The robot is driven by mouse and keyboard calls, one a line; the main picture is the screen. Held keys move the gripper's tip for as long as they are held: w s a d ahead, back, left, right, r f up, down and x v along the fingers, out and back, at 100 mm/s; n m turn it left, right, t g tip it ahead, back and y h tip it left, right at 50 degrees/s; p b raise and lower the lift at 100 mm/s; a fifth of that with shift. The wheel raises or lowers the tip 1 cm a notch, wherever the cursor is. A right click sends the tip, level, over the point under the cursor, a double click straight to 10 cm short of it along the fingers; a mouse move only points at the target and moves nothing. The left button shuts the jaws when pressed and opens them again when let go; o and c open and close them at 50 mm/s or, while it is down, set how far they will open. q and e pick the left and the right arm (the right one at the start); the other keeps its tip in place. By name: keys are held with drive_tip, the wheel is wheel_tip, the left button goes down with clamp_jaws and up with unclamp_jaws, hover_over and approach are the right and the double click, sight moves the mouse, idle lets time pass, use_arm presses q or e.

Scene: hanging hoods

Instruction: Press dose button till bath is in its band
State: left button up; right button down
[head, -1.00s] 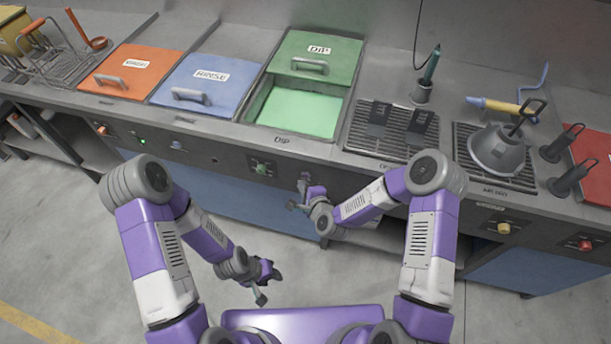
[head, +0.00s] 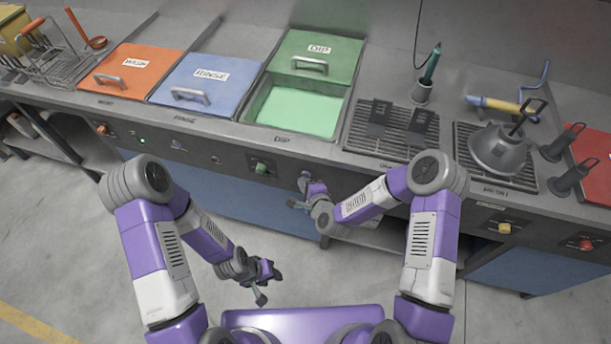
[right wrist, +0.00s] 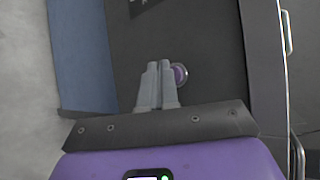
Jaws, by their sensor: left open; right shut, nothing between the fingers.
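The dip bath (head: 300,108) holds pale green liquid, and its green lid (head: 318,58) is slid back, leaving the front part open. A round purple button (right wrist: 180,74) sits on the dark front panel in the right wrist view. I cannot pick it out in the head view. My right gripper (head: 300,189) is shut and empty in front of the counter's front panel. In the right wrist view its fingertips (right wrist: 158,66) are just left of the button; contact cannot be told. My left gripper (head: 266,284) is open and empty, low over the floor.
A green knob (head: 262,168) is on the panel below the bath. Lidded orange (head: 132,72) and blue (head: 200,84) tanks stand to the left. Grates with dark handled tools (head: 380,118) and a grey hood (head: 498,150) are to the right. Floor before the counter is clear.

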drive_tip(key=shift+w+d, duration=0.2)
drive_tip(key=shift+w, duration=0.3)
idle(0.6)
idle(0.3)
drive_tip(key=shift+s+a, duration=0.25)
drive_tip(key=shift+s, duration=0.55)
drive_tip(key=s, duration=0.1)
drive_tip(key=s+a, duration=0.1)
drive_tip(key=s, duration=0.1)
drive_tip(key=s+b, duration=0.1)
drive_tip(key=shift+s+a, duration=0.3)
drive_tip(key=shift+s, duration=0.05)
idle(2.3)
